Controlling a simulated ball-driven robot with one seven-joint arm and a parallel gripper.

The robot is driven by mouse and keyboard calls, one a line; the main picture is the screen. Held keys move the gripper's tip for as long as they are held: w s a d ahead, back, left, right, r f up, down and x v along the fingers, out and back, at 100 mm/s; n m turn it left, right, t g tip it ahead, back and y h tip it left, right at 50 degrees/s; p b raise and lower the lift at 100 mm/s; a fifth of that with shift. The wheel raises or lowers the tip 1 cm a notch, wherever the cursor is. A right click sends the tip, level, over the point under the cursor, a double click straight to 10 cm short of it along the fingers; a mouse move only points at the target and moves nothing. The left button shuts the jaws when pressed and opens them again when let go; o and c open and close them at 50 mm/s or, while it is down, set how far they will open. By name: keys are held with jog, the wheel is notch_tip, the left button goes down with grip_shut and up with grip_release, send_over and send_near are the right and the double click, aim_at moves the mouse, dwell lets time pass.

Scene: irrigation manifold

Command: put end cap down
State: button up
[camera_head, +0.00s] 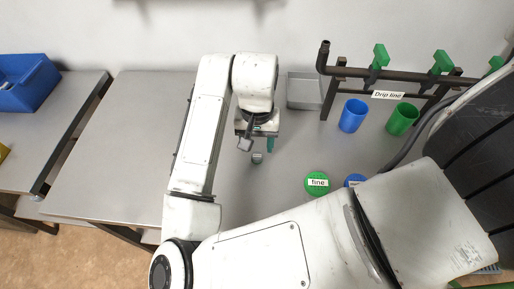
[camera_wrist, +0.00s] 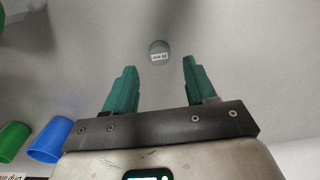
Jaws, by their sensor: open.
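The end cap (camera_wrist: 159,48) is a small grey-green round piece with a white label, standing on the grey table. In the wrist view it lies ahead of and between the fingertips, apart from both. My gripper (camera_wrist: 158,80) has two green fingers spread wide, with nothing between them. In the head view the end cap (camera_head: 257,158) shows just below my gripper (camera_head: 262,143). The arm hides part of the gripper there.
A grey tray (camera_head: 305,91) stands behind, near the drip line pipe (camera_head: 400,74) with green valves. A blue cup (camera_head: 353,115) and a green cup (camera_head: 402,118) stand right. A green lid marked "fine" (camera_head: 317,183) lies in front. The table (camera_head: 120,150) left of the arm is clear.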

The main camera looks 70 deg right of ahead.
aim_at(257, 155)
notch_tip(257, 155, up, 8)
jog(key=p, duration=0.1)
dwell(0.7)
